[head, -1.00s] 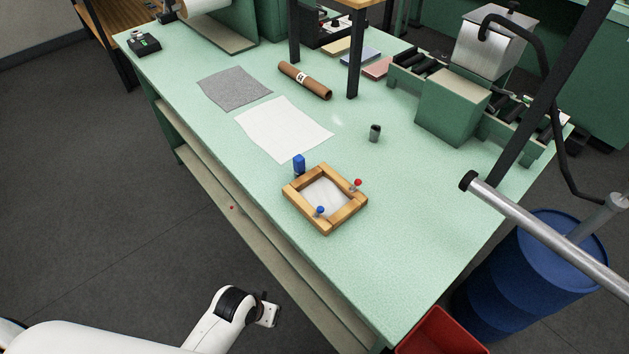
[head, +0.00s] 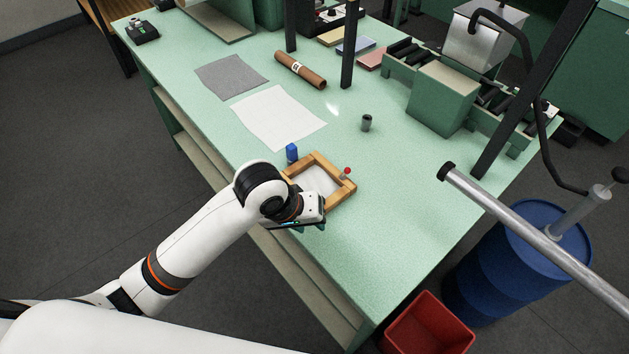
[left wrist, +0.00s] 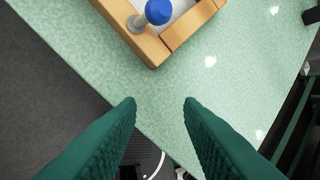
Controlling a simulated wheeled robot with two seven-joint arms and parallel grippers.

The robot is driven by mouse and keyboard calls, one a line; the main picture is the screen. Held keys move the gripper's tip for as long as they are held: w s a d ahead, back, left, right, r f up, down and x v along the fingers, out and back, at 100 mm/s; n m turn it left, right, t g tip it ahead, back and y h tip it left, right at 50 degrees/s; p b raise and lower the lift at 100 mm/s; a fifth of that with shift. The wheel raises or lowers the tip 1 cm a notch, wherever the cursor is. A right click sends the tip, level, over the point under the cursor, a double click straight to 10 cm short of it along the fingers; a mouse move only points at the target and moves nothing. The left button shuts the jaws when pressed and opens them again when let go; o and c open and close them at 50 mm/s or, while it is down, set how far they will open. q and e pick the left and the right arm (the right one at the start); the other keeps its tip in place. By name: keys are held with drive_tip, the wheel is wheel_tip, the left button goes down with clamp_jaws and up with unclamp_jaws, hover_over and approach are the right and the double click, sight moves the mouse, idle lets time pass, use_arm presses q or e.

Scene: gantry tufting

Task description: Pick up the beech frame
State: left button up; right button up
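The beech frame (head: 343,189) is a square wooden frame lying flat near the front edge of the green bench, with white material inside it. My right gripper is out of view.
A small grey cylinder (head: 366,123), white sheet (head: 268,118), grey sheet (head: 231,76) and brown roll (head: 300,69) lie farther back on the bench (head: 392,215). A metal bar (head: 530,232) crosses at right. A red bin (head: 432,325) and blue drum (head: 510,262) stand on the floor.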

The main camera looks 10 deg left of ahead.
sight(312, 179)
use_arm(q)
drive_tip(key=w+a+r+n+g+y, duration=0.1)
drive_tip(key=w+a+r+n+y, duration=0.2)
drive_tip(key=w+a+r+n, duration=0.5)
drive_tip(key=f, duration=0.2)
drive_tip(key=w+d+f, duration=0.1)
drive_tip(key=f, duration=0.1)
drive_tip(key=f+p, duration=0.1)
drive_tip(key=f, duration=0.1)
drive_tip(key=shift+w+d, duration=0.3)
drive_tip(key=shift+w, duration=0.05)
drive_tip(key=f, duration=0.1)
drive_tip(key=f+p, duration=0.1)
drive_tip(key=f, duration=0.3)
drive_tip(key=shift+w+d+f, duration=0.1)
drive_tip(key=shift+w+d, duration=0.1)
drive_tip(key=shift+w, duration=0.2)
drive_tip(key=shift+c, duration=0.3)
clamp_jaws()
